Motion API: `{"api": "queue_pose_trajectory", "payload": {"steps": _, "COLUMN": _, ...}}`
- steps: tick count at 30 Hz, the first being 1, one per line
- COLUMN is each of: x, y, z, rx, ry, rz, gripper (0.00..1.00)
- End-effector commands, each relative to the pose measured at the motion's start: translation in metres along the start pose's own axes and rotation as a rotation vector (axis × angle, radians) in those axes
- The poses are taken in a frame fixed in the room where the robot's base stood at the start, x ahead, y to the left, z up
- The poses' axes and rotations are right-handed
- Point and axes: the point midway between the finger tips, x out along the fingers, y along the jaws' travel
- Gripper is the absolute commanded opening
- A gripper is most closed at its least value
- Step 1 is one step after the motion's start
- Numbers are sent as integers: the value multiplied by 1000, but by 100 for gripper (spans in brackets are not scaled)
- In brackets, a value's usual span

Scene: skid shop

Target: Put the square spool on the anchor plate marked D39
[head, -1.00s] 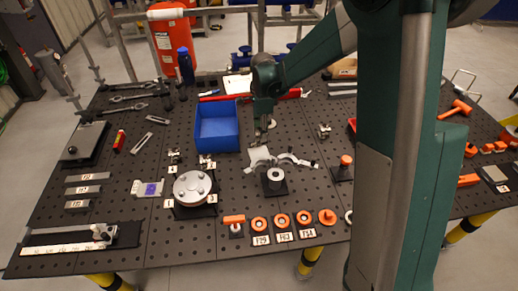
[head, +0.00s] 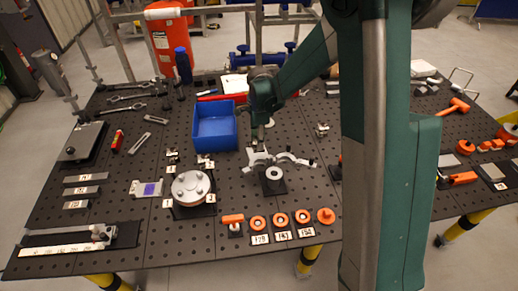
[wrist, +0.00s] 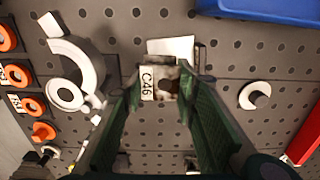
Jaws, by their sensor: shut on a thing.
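My gripper (wrist: 165,78) shows in the wrist view with green fingers, shut on a small grey metallic piece (wrist: 170,82) that is blurred and partly hidden by the fingers. I cannot tell its full shape. A label reading C46 (wrist: 147,84) shows between the fingertips, and a pale square-edged plate (wrist: 172,46) lies just past them. In the head view my gripper (head: 261,138) points down over the middle of the table, right of the blue bin. No D39 mark is readable in either view.
A blue bin (head: 215,146) stands left of my gripper. A curved grey bracket (head: 290,158) and a spool on a black base (head: 273,178) are close in front. A round flange (head: 190,187) stands left of them. Orange rings (head: 281,219) line the front edge.

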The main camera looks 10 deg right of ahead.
Motion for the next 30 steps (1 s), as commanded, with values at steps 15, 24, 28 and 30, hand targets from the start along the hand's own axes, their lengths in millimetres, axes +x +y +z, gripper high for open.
{"api": "queue_pose_trajectory", "payload": {"steps": 15, "x": 9, "y": 0, "z": 0, "rx": 0, "ry": 0, "rz": 0, "gripper": 14}}
{"api": "queue_pose_trajectory", "payload": {"steps": 24, "x": 35, "y": 0, "z": 0, "rx": 0, "ry": 0, "rz": 0, "gripper": 14}}
{"api": "queue_pose_trajectory", "payload": {"steps": 28, "x": 46, "y": 0, "z": 0, "rx": 0, "ry": 0, "rz": 0, "gripper": 14}}
{"api": "queue_pose_trajectory", "payload": {"steps": 30, "x": 48, "y": 0, "z": 0, "rx": 0, "ry": 0, "rz": 0, "gripper": 14}}
